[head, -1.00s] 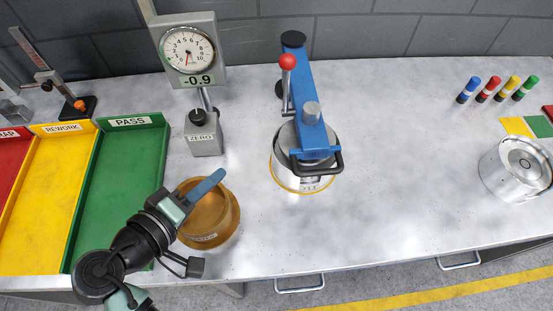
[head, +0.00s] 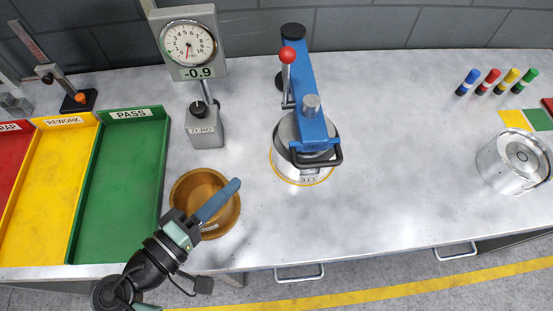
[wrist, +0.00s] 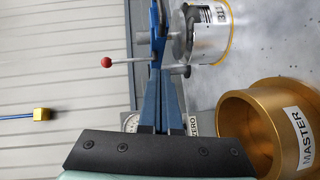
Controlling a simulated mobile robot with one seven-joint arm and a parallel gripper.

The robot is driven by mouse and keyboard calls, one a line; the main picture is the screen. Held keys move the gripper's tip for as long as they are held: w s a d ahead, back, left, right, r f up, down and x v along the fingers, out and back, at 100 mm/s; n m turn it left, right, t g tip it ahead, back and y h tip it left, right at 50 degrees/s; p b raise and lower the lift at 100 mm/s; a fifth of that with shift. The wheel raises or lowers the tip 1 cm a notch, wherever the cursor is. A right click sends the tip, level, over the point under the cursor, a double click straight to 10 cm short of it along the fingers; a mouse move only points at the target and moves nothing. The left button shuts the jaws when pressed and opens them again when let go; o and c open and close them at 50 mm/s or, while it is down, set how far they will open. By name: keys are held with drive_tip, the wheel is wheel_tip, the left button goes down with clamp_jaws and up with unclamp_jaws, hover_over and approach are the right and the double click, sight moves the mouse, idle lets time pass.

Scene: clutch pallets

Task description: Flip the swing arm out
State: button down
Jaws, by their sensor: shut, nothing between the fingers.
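The blue swing arm (head: 309,82) belongs to a fixture at the back middle of the bench. It runs from a black-capped post (head: 293,31) forward over a round metal part (head: 289,160) in a yellow ring. A black handle (head: 340,155) sits at its front end, and a lever with a red knob (head: 287,55) stands at its left. My gripper (head: 236,184), with blue fingers, is shut and empty over the brown-gold master ring (head: 179,190), left of and nearer than the handle, apart from it. In the wrist view the red knob (wrist: 106,62) and labelled part (wrist: 222,42) show.
A dial gauge (head: 187,42) with a ZERO base (head: 204,130) stands left of the fixture. Green (head: 125,180), yellow (head: 60,170) and red trays lie at left. A metal drum (head: 513,165) and several coloured markers are at right. Bench between fixture and drum is clear.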

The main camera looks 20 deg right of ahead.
drive_tip(key=w+d+f+p, duration=0.1)
drive_tip(key=w+d+p, duration=0.1)
drive_tip(key=d, duration=0.8)
drive_tip(key=shift+w+d+f+p, duration=0.15)
drive_tip(key=shift+w+f+p, duration=0.25)
drive_tip(key=shift+p, duration=0.5)
drive_tip(key=shift+s+d, duration=0.1)
